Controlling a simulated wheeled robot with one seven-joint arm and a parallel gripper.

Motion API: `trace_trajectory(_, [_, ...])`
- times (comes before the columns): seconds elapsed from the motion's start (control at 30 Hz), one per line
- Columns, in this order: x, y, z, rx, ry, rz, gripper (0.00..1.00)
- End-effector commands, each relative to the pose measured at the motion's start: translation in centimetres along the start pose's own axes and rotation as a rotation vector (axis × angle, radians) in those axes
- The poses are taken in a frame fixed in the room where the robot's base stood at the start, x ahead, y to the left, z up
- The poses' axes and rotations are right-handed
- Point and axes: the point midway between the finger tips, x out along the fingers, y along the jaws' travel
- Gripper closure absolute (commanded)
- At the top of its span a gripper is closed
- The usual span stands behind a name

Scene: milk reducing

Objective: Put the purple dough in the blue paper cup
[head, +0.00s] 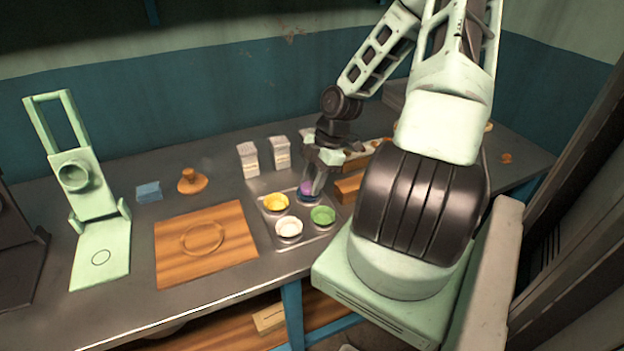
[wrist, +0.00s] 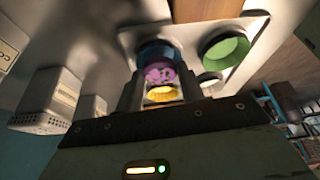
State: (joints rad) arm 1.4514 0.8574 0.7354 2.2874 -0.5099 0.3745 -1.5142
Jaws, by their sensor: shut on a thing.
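The purple dough (head: 305,187) is a small rounded lump between the fingers of my gripper (head: 314,186). My gripper is shut on it, pointing down. The blue paper cup (head: 309,199) is at the back right of the metal tray, directly below the dough. In the wrist view the dough (wrist: 157,73) overlaps the blue cup (wrist: 157,48). I cannot tell whether the dough touches the inside of the cup. My fingers hide part of both.
The tray (head: 305,239) also holds a yellow cup (head: 276,202), a white cup (head: 289,229) and a green cup (head: 323,216). Two white cartons (head: 248,160) stand behind. A wooden block (head: 349,188) lies to the right, a wooden board (head: 205,265) to the left.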

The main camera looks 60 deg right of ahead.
Motion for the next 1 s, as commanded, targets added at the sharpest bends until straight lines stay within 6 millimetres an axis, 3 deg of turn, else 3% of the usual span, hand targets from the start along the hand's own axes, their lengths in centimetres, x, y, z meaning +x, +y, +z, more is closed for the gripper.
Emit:
trace_trajectory(0.03, [0.0,0.0,0.0,0.000,0.000,0.000,0.59])
trace_trajectory(0.1, [0.0,0.0,0.0,0.000,0.000,0.000,0.40])
trace_trajectory(0.13, [0.0,0.0,0.0,0.000,0.000,0.000,0.36])
trace_trajectory(0.53, [-1.0,0.1,0.0,0.000,-0.001,0.002,0.36])
trace_trajectory(0.67, [-3.2,0.1,0.1,0.003,-0.002,0.004,0.36])
trace_trajectory(1.0, [-11.3,0.1,0.1,0.003,-0.003,0.005,0.36])
